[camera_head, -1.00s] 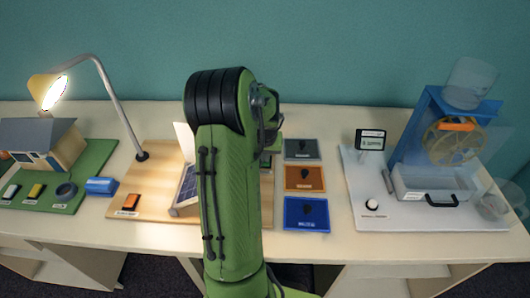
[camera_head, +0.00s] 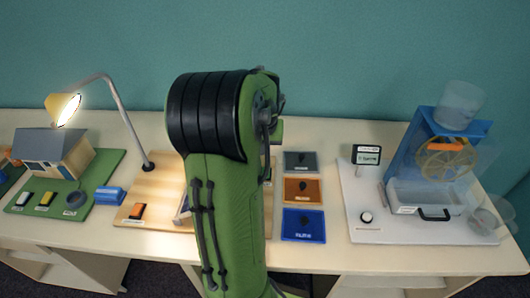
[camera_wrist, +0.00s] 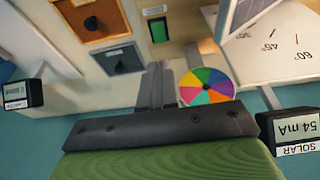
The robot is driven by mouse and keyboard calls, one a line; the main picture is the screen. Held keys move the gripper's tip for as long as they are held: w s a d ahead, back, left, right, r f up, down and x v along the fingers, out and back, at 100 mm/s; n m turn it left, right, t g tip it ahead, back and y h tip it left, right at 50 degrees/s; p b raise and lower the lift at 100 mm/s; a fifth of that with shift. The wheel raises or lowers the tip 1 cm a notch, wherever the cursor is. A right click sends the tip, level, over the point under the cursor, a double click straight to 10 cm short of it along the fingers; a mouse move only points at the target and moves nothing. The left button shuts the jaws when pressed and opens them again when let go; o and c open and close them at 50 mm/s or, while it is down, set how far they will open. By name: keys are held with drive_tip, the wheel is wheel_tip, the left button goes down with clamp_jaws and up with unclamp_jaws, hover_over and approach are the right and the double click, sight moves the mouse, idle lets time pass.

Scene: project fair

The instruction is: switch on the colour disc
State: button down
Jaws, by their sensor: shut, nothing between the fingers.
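The colour disc (camera_wrist: 207,86), a wheel of bright coloured sectors, shows in the wrist view just right of my fingers. A green rocker switch (camera_wrist: 158,30) on a dark base with a small label lies beyond the fingertips; whether it serves the disc cannot be read. My gripper (camera_wrist: 160,68) is shut and empty, its fingers pointing toward the board between a dark panel and the disc. I cannot tell whether the fingertips touch anything. In the head view my arm hides the gripper, the disc and the green switch.
A solar meter (camera_wrist: 295,132) reading 54 mA stands close to the right of my gripper. Coloured panels, including a blue one (camera_head: 304,226), lie right of my arm. The lit lamp (camera_head: 64,108) and an orange switch (camera_head: 137,211) are left. A water-wheel model (camera_head: 446,158) stands far right.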

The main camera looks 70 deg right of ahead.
sight(266, 168)
drive_tip(key=shift+a+r, duration=0.1)
drive_tip(key=shift+r, duration=0.15)
drive_tip(key=b+x, duration=0.9)
drive_tip(key=d+b+x, duration=0.1)
drive_tip(key=b+x, duration=0.3)
drive_tip(key=x, duration=0.1)
drive_tip(key=shift+d+r, duration=0.1)
drive_tip(key=shift+r, duration=0.05)
idle(0.4)
drive_tip(key=shift+r+p, duration=0.15)
drive_tip(key=shift+p, duration=0.5)
